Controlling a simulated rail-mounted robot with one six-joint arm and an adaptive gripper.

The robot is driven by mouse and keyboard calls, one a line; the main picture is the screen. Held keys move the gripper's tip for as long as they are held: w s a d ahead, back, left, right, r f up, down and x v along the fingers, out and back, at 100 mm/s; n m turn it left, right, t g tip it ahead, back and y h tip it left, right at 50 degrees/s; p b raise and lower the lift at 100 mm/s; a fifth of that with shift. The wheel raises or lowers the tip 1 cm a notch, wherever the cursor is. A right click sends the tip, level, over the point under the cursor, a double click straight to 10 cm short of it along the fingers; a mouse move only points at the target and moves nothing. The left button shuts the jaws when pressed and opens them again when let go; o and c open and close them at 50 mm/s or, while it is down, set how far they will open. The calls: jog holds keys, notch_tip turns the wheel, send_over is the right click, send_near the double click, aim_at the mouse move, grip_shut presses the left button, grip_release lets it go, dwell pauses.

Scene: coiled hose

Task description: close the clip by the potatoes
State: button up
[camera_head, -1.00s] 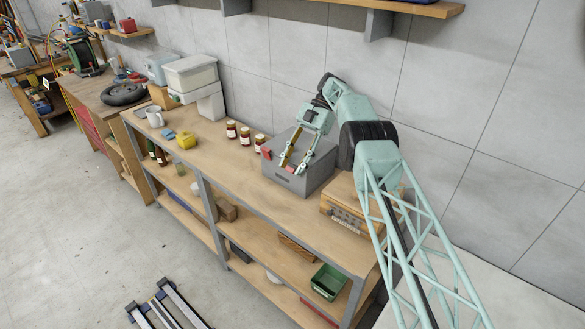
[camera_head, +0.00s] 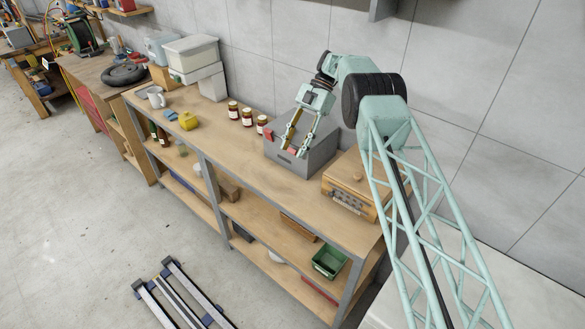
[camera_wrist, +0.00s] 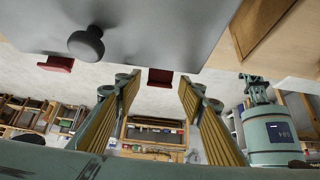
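A grey box (camera_head: 315,158) with a flat lid stands on the wooden bench against the wall. One red clip (camera_head: 267,134) shows at the left of its front; the wrist view shows this clip (camera_wrist: 55,64) and a second red clip (camera_wrist: 160,77) at the lid's edge. My gripper (camera_head: 293,150) is at the front of the box, its fingers pointing down and forward. In the wrist view my gripper (camera_wrist: 159,82) is open, with the second clip seen between its fingertips. I cannot tell whether they touch it. I cannot make out any potatoes.
A black knob (camera_wrist: 86,44) stands on the grey lid. A wooden box (camera_head: 350,184) is close on the right. Several jars (camera_head: 247,117) stand to the left, with a yellow object (camera_head: 187,121) beyond. The bench between them is clear.

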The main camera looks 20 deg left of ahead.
jog(key=shift+s+a+f+t+h+p, duration=0.15)
jog(key=shift+s+t+h+p, duration=0.15)
jog(key=shift+t+p, duration=0.4)
jog(key=shift+s+a+f+t+h+p, duration=0.1)
jog(key=shift+s+a+t+h+p, duration=0.2)
jog(key=shift+t+p, duration=0.4)
jog(key=shift+s+d, duration=0.15)
jog(key=shift+s+f+t+p, duration=0.25)
jog(key=shift+t+p, duration=0.2)
jog(key=shift+t, duration=0.25)
jog(key=shift+f+h, duration=0.1)
jog(key=shift+h, duration=0.2)
jog(key=shift+s+a+f+t+h+p, duration=0.1)
jog(key=shift+s+f+t+h+p, duration=0.2)
jog(key=shift+t, duration=0.45)
jog(key=shift+s+a+f+t+h+p, duration=0.15)
jog(key=shift+f+t+h, duration=0.15)
jog(key=shift+t, duration=0.5)
jog(key=shift+s+a+f+t+h+p, duration=0.15)
jog(key=shift+f+t+h+p, duration=0.2)
jog(key=shift+t, duration=0.4)
jog(key=shift+s+f+t+h, duration=0.1)
jog(key=shift+f+t+h, duration=0.1)
jog(key=shift+f+t, duration=0.35)
jog(key=shift+s+f+t+h, duration=0.15)
jog(key=shift+f+t, duration=0.1)
jog(key=shift+t, duration=0.6)
jog(key=shift+w+f+t+h+b, duration=0.1)
jog(key=shift+f+t+h+b, duration=0.3)
jog(key=shift+f+t+b, duration=0.55)
